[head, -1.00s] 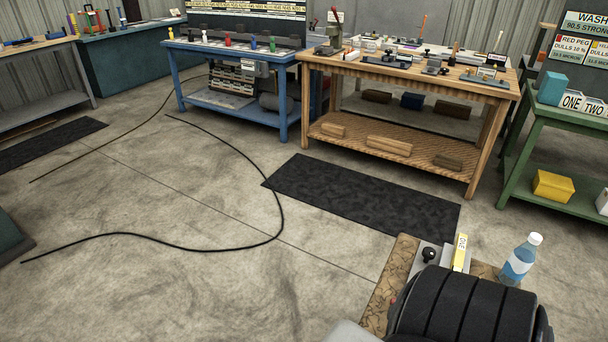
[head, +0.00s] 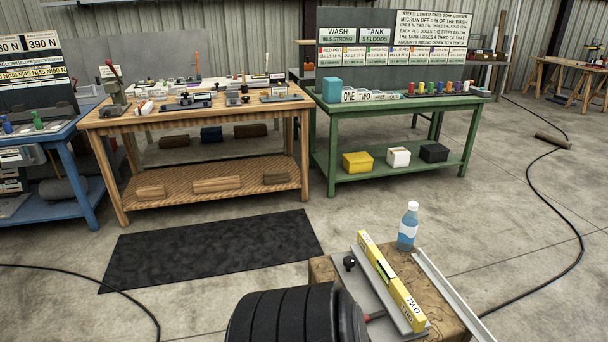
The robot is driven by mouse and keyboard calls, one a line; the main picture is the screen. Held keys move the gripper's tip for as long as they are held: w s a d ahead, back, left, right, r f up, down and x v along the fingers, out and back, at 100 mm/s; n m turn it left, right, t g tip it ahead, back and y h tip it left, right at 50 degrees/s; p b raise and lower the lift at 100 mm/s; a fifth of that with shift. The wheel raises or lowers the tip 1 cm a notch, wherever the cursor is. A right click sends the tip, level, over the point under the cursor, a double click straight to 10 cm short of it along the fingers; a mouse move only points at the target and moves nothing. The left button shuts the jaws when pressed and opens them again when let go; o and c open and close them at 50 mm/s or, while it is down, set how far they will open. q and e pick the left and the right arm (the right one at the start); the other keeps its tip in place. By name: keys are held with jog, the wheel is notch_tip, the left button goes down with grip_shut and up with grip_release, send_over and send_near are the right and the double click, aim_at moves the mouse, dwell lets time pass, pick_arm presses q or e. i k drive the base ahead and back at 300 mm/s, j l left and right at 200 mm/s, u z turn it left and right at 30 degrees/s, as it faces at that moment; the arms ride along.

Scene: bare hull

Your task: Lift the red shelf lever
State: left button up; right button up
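No lever is clearly marked as the red shelf lever. A separate red handle (head: 113,70) stands on a small press at the left end of the wooden bench. Neither of my grippers shows in the head view.
The stand also holds a yellow bar (head: 391,279) marked TWO, a black knob (head: 349,263) and a water bottle (head: 408,226). Behind are the wooden bench (head: 200,114) and green table (head: 400,106). A dark mat (head: 205,250) and cables (head: 575,235) lie on the floor.

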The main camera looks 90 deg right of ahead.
aim_at(374, 315)
jog(key=i+z, duration=0.2)
jog(key=z, duration=0.2)
jog(key=i+l+z, duration=0.1)
jog(key=z, duration=0.35)
jog(key=i+j+z, duration=0.1)
jog(key=i+z, duration=0.15)
jog(key=z, duration=0.15)
jog(key=i+j+z, duration=0.1)
jog(key=z, duration=0.35)
jog(key=i+j+z, duration=0.25)
jog(key=z, duration=0.15)
